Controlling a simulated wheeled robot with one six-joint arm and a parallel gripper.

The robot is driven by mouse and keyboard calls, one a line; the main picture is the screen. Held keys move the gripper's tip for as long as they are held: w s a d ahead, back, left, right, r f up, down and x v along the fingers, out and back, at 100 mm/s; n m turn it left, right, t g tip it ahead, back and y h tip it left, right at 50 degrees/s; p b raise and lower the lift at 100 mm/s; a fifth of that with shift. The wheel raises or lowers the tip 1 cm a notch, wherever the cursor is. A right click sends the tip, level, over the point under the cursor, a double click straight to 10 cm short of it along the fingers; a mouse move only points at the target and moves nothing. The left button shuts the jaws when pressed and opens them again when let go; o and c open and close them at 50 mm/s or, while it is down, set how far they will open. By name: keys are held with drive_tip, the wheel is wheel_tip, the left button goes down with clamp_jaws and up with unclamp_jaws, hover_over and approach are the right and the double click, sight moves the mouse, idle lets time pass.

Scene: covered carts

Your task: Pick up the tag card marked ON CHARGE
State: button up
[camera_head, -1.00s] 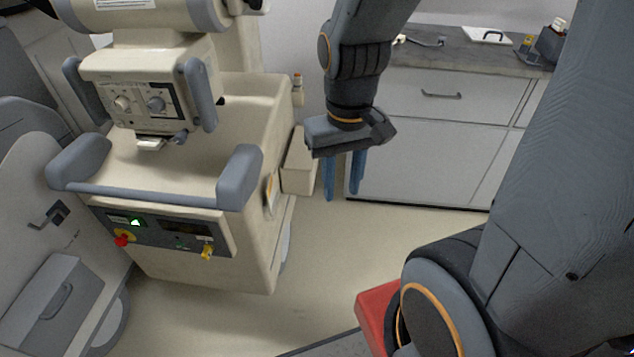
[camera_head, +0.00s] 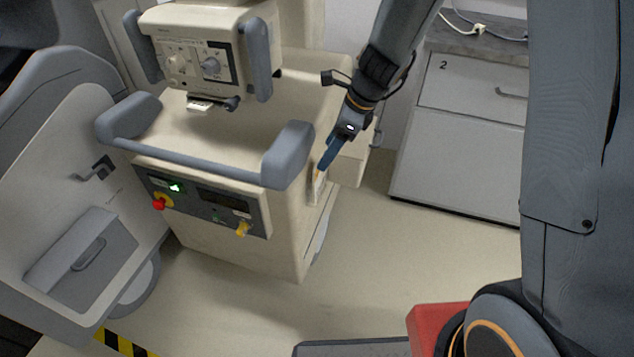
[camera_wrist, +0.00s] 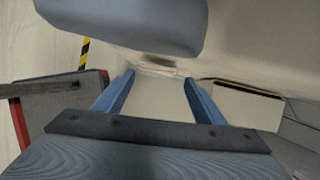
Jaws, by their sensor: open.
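No marking reading ON CHARGE is legible in either view. On the right side of the cream cart (camera_head: 240,262), a small pale holder with an orange-brown patch (camera_head: 317,188) shows just below my fingertips; I cannot tell if it is a card. My gripper (camera_head: 323,170) points down at that side, beside the right grey handle end. In the wrist view my two blue fingers (camera_wrist: 159,80) are apart, with nothing held between them. A thin pale ledge (camera_wrist: 157,68) lies ahead between the fingertips, and I cannot tell whether they touch it.
The cart's grey handle (camera_head: 290,155) is close left of my gripper and fills the top of the wrist view. A cream box (camera_head: 350,165) juts from the cart at right. A white cabinet (camera_head: 455,160) stands further right. The floor between is clear.

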sight(317, 180)
drive_tip(key=b+x, duration=0.1)
drive_tip(key=x, duration=0.6)
drive_tip(key=shift+s+f, duration=0.2)
drive_tip(key=shift+f, duration=0.1)
drive_tip(key=shift+c, duration=0.3)
drive_tip(key=c, duration=0.7)
